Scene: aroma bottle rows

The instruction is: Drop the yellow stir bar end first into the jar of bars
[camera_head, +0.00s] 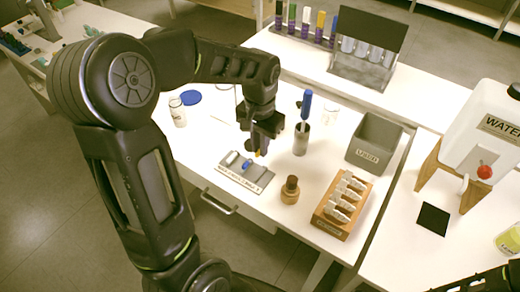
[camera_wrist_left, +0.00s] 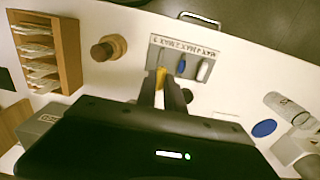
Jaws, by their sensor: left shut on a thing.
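My left gripper (camera_head: 262,146) is shut on the yellow stir bar (camera_wrist_left: 161,77), at the slotted grey holder (camera_head: 232,180). The bar shows between the fingertips in the left wrist view; in the head view it is mostly hidden by the fingers. I cannot tell whether it is clear of the holder. A blue bar (camera_wrist_left: 182,66) and a white bar (camera_wrist_left: 204,70) lie in the holder. A small clear jar with a label (camera_head: 178,112), apparently the jar of bars, stands at the table's left; its contents are unclear.
A blue disc (camera_head: 190,97) lies beside the jar. A brown bottle (camera_head: 290,190), a wooden rack (camera_head: 340,207), a dark cup with a blue-handled tool (camera_head: 301,138) and a grey bin (camera_head: 374,143) stand to the right. The table between holder and jar looks clear.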

